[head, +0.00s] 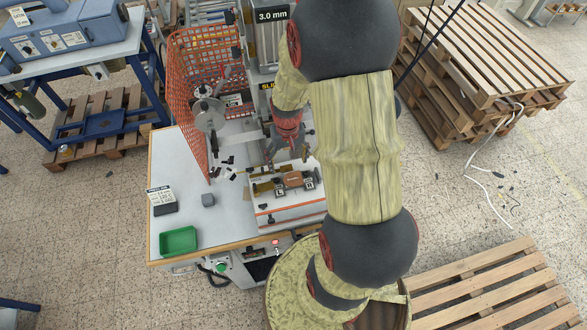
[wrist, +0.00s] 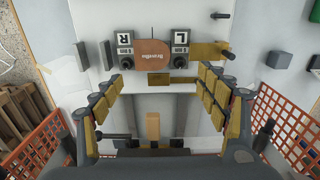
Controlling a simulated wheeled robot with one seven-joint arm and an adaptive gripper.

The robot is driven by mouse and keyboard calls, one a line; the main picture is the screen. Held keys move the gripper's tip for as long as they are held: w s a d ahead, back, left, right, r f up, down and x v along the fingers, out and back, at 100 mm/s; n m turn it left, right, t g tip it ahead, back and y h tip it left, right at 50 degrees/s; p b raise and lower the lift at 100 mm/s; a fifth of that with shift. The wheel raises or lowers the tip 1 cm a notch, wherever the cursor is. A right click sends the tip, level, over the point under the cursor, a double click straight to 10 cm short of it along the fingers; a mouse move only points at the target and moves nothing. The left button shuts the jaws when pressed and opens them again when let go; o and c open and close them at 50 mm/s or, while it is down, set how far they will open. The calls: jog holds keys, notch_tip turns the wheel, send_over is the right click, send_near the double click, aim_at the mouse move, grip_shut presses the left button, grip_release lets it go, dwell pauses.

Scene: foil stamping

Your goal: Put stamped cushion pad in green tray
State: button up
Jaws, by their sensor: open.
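The cushion pad (head: 293,180) is a small brown piece on the white-topped press fixture. In the wrist view the pad (wrist: 152,53) shows printed lettering and sits between blocks marked R (wrist: 125,50) and L (wrist: 181,48). My gripper (wrist: 161,84) is open and empty, its padded fingers wide apart, with the pad ahead of the fingertips. In the head view my gripper (head: 290,146) is above and behind the fixture, partly hidden by my arm. The green tray (head: 179,241) is empty at the table's front left corner; its edge shows in the wrist view (wrist: 315,63).
An orange mesh guard (head: 190,95) and a reel (head: 208,113) stand at the back left. The table around the tray is mostly clear.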

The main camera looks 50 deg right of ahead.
aim_at(293, 179)
jog(key=f, duration=0.2)
jog(key=f+p, duration=0.1)
jog(key=f, duration=0.2)
jog(key=s+d+f+p, duration=0.1)
jog(key=f, duration=0.1)
jog(key=shift+s+f, duration=0.1)
jog(key=shift+f, duration=0.75)
jog(key=shift+f, duration=0.25)
jog(key=shift+c, duration=1.4)
jog(key=c, duration=0.6)
jog(key=shift+r, duration=0.15)
